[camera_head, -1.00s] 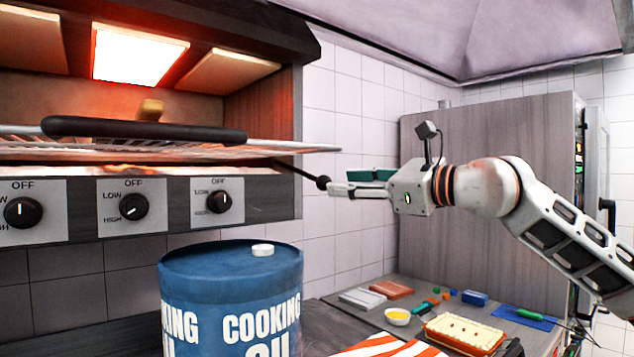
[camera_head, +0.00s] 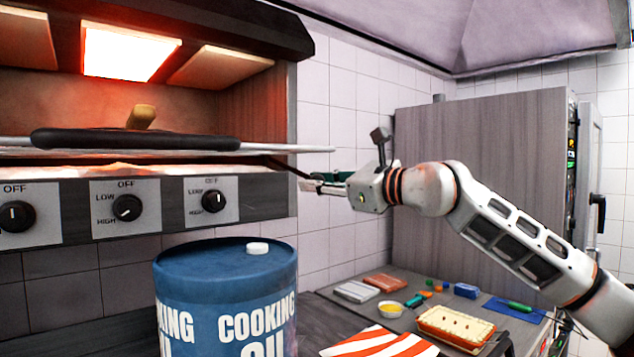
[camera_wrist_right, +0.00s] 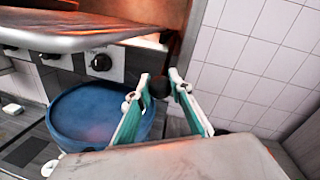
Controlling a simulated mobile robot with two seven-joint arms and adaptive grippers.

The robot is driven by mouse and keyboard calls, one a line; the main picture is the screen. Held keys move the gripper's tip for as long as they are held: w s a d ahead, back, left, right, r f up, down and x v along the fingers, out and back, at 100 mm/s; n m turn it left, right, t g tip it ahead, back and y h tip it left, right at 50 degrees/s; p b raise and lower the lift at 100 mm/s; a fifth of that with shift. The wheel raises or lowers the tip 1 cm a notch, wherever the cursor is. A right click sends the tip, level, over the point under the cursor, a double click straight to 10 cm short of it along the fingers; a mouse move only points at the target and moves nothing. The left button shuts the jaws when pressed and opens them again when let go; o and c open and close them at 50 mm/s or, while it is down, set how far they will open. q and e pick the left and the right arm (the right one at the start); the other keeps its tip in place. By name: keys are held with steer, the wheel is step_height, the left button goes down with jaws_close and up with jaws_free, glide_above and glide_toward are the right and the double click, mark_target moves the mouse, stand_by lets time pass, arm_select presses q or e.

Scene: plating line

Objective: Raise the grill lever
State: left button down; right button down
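The grill lever (camera_head: 281,167) is a thin dark rod slanting out and down from the right end of the grill. Its round black knob (camera_wrist_right: 160,87) shows between the fingertips of my right gripper (camera_wrist_right: 161,82) in the wrist view. In the head view my right gripper (camera_head: 318,184) reaches in from the right and hides the knob. Its green-padded fingers stand apart on either side of the knob; firm contact cannot be made out. My left gripper is not in view.
The grill rack (camera_head: 290,149) with its black handle (camera_head: 130,141) juts out under a glowing heater (camera_head: 130,53). A blue cooking oil drum (camera_head: 225,270) stands below the control knobs. Several foods and a striped cloth (camera_head: 372,343) lie on the counter at right.

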steer(key=shift+s+d+r, duration=0.1)
steer(key=shift+s+r, duration=0.05)
steer(key=shift+r, duration=0.75)
steer(key=shift+s+d+r, duration=0.1)
steer(key=shift+s+r, duration=0.05)
steer(key=shift+r, duration=0.7)
steer(key=c, duration=1.8)
jaws_free()
steer(key=shift+f, duration=0.15)
steer(key=v, duration=1.2)
